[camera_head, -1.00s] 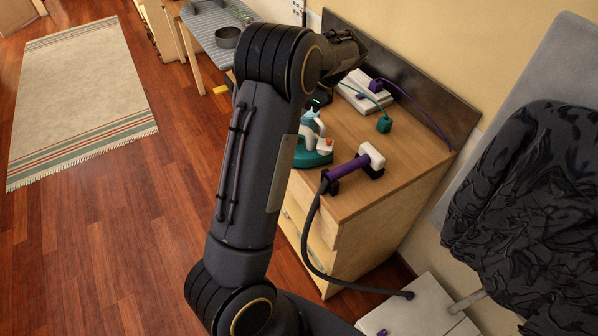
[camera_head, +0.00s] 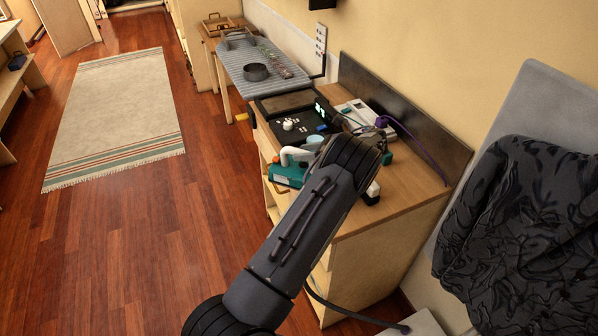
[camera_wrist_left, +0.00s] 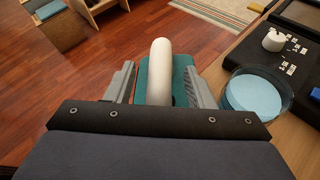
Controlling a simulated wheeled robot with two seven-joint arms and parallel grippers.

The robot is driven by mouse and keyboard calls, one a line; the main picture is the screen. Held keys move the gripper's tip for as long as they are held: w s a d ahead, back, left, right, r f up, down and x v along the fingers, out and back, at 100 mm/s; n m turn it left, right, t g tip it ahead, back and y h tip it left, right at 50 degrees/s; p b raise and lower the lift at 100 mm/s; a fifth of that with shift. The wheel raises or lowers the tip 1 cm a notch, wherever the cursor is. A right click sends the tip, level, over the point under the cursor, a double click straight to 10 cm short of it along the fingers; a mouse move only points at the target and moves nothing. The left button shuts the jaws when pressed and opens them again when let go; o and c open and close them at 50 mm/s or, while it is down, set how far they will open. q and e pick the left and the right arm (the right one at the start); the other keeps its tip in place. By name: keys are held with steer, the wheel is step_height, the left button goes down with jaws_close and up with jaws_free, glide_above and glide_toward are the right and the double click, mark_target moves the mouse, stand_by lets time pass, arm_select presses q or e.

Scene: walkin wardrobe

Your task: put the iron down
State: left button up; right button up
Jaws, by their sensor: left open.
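The iron (camera_head: 284,175), teal with a white handle, is at the front left edge of the wooden cabinet top, partly behind my left wrist in the head view. In the left wrist view its white handle (camera_wrist_left: 160,65) lies between the two fingers of my left gripper (camera_wrist_left: 160,88). The fingers are apart, with visible gaps to the handle on both sides. The underside of the iron is hidden, so I cannot tell exactly how it rests. In the head view my arm hides most of the fingers. My right gripper is not in view.
A light-blue round dish (camera_wrist_left: 253,95) stands close to the right finger. A black panel with white parts (camera_head: 290,127) lies behind the iron. A white-and-purple device (camera_head: 365,116) and cable are at the back. A dark garment (camera_head: 520,220) hangs at right.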

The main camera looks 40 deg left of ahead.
arm_select(q)
steer(key=x, duration=0.2)
steer(key=shift+s+a+f, duration=0.1)
steer(key=shift+a+f, duration=0.05)
steer(key=shift+a, duration=0.25)
jaws_close()
stand_by(1.0)
